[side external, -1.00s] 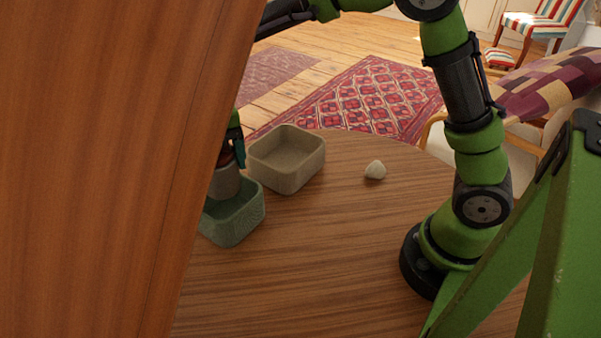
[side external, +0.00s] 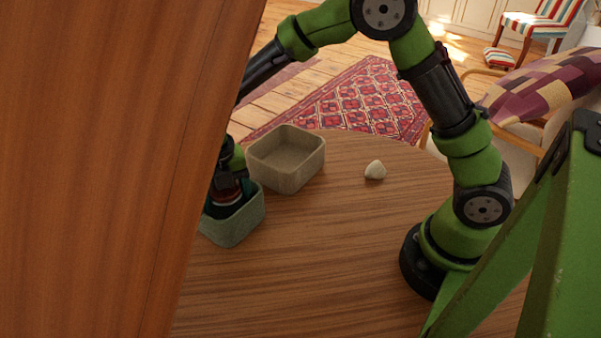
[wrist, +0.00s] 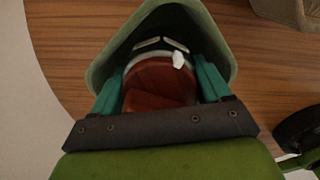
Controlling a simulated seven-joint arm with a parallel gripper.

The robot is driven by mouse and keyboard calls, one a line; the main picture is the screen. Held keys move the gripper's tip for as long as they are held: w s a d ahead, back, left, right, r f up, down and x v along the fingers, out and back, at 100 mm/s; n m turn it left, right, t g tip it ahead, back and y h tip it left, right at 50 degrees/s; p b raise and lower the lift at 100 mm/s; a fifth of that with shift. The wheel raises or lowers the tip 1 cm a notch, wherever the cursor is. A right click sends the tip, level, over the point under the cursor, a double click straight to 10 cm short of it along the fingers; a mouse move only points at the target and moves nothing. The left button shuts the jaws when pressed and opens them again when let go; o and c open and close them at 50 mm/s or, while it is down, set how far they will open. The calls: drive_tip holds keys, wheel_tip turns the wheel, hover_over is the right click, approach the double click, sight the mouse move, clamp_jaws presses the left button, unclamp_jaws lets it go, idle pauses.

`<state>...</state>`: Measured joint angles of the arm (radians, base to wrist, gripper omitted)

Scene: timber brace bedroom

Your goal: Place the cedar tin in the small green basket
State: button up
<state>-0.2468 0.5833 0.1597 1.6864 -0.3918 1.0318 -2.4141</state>
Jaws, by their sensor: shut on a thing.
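The small green basket (side external: 237,226) stands on the round wooden table, its left part hidden behind a brown wooden panel in the side view. In the wrist view the basket (wrist: 101,70) surrounds the cedar tin (wrist: 160,76), which has a reddish-brown top and a pale rim. My gripper (wrist: 158,84) is shut on the tin, with one teal finger on each side of it, down inside the basket. In the side view my gripper (side external: 226,200) reaches below the basket's rim, and the tin is mostly hidden there. I cannot tell whether the tin touches the basket floor.
A larger beige basket (side external: 287,181) stands empty just right of and behind the green one. A small pale stone-like object (side external: 375,170) lies farther right. The brown panel (side external: 100,170) blocks the left of the side view. The front of the table (side external: 310,270) is clear.

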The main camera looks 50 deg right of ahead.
drive_tip(key=o, duration=0.9)
drive_tip(key=shift+f, duration=0.15)
